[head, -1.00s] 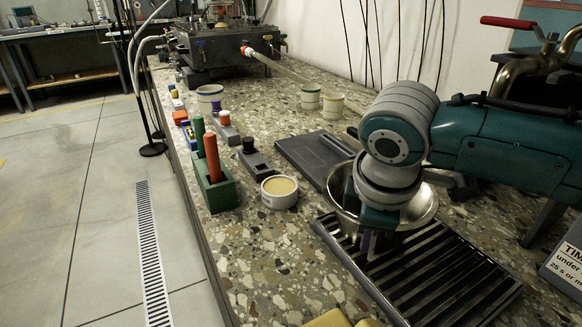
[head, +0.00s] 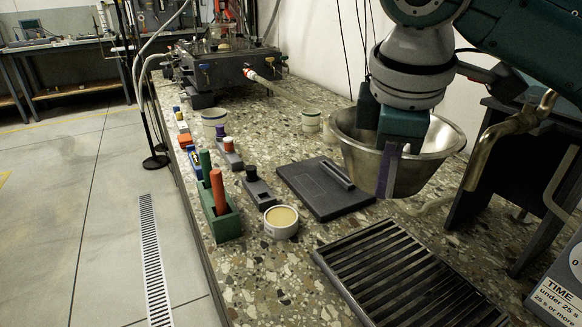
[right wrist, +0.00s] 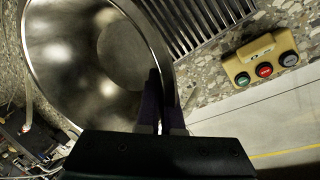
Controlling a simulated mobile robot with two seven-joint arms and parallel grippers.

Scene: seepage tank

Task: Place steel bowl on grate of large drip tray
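The steel bowl (head: 416,170) is held up in the air by my right gripper (head: 387,178), behind and above the drip tray in the head view. One finger shows outside the bowl's near wall, and the gripper is shut on the rim. The right wrist view shows the empty inside of the bowl (right wrist: 75,60) with the fingers (right wrist: 160,115) at its wall. The large drip tray (head: 405,272) with its dark slatted grate lies flat and bare on the counter. Part of the grate also shows in the right wrist view (right wrist: 205,20). My left gripper is out of view.
A dark flat slab (head: 325,188) lies left of the bowl. A small white cup of pale material (head: 281,222) and a green holder (head: 220,217) stand further left. A yellow button box (right wrist: 262,60) shows in the right wrist view. A dark stand with brass pipes (head: 510,150) is at the right.

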